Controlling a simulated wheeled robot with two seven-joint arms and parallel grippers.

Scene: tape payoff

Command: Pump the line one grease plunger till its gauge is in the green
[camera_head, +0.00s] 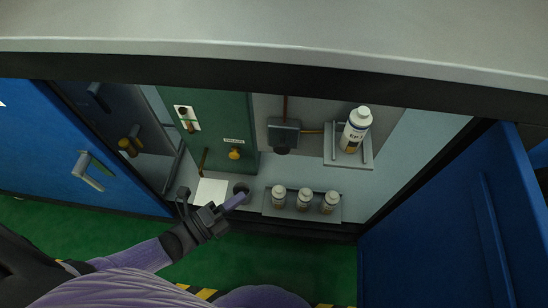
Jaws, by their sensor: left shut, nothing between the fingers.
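My left gripper (237,200) reaches in from the lower left, shut and empty, its tip over the cabinet's bottom shelf. A small dark round thing (241,187) sits just behind the tip, partly covered by it. Above it, a brass-yellow knob (235,154) stands out from the green panel (222,115) under a small white label (233,141) too small to read surely. The gripper is apart from this knob. A white plate (182,112) with brown and brass parts is higher on the panel. I cannot make out a gauge reading or which part is line one's plunger. My right gripper is not in view.
A white bottle (356,130) stands on a grey bracket tray (366,161) at right. Several small white-capped bottles stand on a low rack (340,216). A grey box (284,132) hangs mid-wall. Blue doors (75,150) (450,235) flank the opening; a grey ledge (300,30) crosses above.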

